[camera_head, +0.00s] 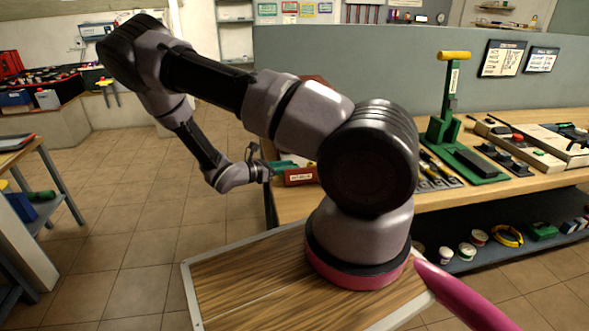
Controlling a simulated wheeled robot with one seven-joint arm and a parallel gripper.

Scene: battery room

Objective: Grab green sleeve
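My gripper (268,165) is at the left end of the wooden workbench, beside a red-brown bin (301,177) with a white label. Its fingers are small and partly overlap the background, so I cannot tell whether they are open or shut. Green pieces (291,161) show at the bin's top, just right of my gripper. They may be the green sleeve, but they are too small and partly hidden to be sure. I cannot tell whether my gripper touches them. My own arm hides part of the bench behind.
A green press with a yellow handle (454,56) stands on the workbench (470,196), near tools and trays. Spools and a green item (542,231) lie on the lower shelf (478,262). A side table (22,152) stands at left. The tiled floor between is clear.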

